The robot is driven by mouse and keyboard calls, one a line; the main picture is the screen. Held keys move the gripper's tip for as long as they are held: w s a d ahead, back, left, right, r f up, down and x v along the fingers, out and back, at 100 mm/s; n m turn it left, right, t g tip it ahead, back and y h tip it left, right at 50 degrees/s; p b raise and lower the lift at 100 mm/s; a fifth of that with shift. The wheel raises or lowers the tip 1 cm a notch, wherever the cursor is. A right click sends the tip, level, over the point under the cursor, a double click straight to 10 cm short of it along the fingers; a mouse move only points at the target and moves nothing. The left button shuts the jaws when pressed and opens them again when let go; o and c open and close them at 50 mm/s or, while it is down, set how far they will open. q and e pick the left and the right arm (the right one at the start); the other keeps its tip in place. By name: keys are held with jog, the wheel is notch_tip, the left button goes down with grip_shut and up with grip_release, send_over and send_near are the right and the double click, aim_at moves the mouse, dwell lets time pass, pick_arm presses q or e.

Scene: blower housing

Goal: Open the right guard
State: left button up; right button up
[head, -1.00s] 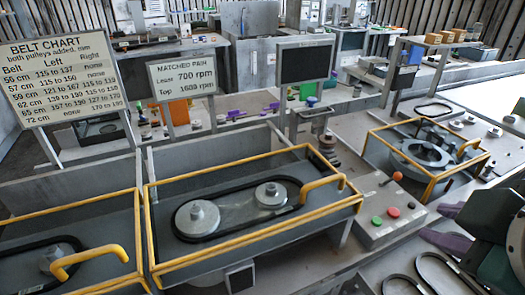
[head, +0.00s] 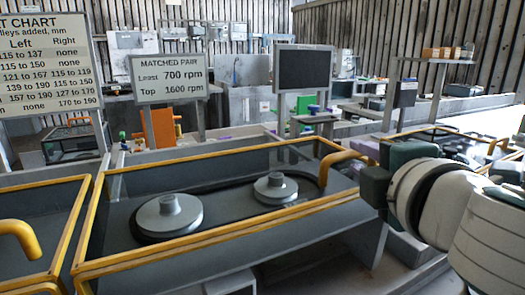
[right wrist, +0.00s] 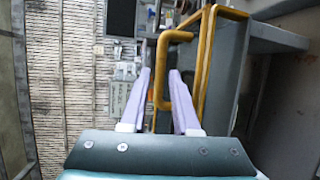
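The right guard (head: 90,235), a yellow frame with a clear middle, lies down over the housing with two grey pulleys (head: 168,214) and a black belt under it. Its bent yellow handle (head: 340,160) rises at the right end. My right gripper (head: 362,152) is at this handle, partly hidden by its own body. In the right wrist view its two lilac fingers (right wrist: 161,74) are apart, and the handle (right wrist: 160,60) shows in the gap between them. I cannot tell whether they touch it. My left gripper is not in view.
Another yellow-framed guard with a handle (head: 18,236) is at the left. A belt chart (head: 48,65), an rpm sign (head: 168,76) and a dark screen (head: 305,68) stand behind. A further yellow frame (head: 440,130) is at the right, behind my arm.

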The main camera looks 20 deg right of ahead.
aim_at(342, 169)
jog(key=x, duration=0.7)
grip_shut()
dwell(1.3)
